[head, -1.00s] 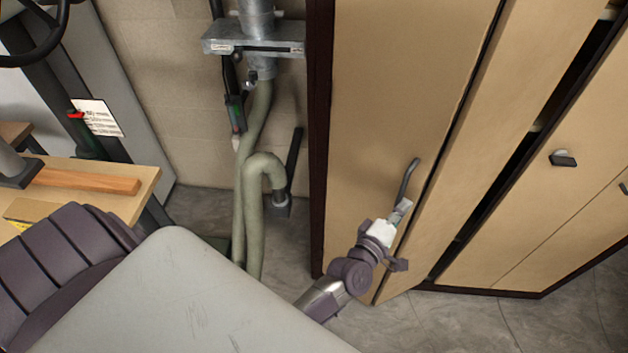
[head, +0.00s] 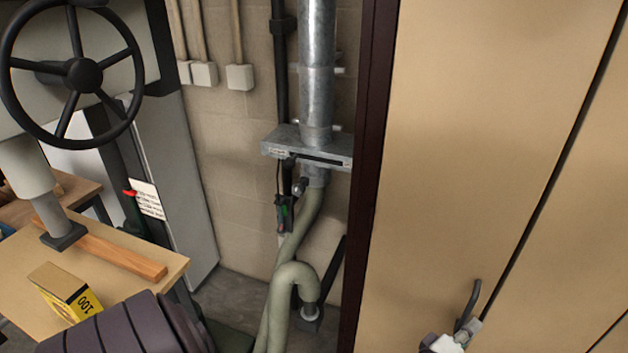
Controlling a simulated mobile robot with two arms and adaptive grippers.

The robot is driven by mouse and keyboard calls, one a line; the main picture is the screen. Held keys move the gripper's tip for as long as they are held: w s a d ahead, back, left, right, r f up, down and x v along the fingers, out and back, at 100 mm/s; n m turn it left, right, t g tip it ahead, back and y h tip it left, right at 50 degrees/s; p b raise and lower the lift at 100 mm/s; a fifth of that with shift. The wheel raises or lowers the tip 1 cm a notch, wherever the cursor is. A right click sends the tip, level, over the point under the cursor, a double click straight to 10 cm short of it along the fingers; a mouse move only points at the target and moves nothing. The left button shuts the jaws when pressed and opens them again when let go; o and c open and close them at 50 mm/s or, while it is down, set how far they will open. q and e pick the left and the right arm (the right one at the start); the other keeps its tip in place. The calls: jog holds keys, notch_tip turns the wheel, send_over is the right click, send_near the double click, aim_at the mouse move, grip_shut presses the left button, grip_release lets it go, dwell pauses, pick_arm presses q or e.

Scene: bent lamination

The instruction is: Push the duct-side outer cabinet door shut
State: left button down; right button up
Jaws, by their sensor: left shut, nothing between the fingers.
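The duct-side cabinet door (head: 490,130) is a tall tan panel on the right, next to the dark brown cabinet side (head: 374,170). A dark line runs down its right edge; I cannot tell from here how far ajar it is. My left gripper (head: 470,327) is at the bottom edge of the view, shut and empty, close to the handle's lower end. I cannot tell whether it touches the handle or door. The door's lower part is out of view. My right gripper is not in view.
A metal duct (head: 317,70) and a green hose (head: 292,275) run down the wall left of the cabinet. A workbench (head: 120,250) with a wooden bar and yellow box (head: 68,292) stands left, beneath a machine with a black handwheel (head: 85,75). Another tan panel (head: 590,240) is at right.

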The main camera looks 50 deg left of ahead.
pick_arm(q)
jog(key=shift+w+a+r, duration=0.15)
jog(key=shift+w+a, duration=0.1)
jog(key=shift+a, duration=0.1)
dwell(0.5)
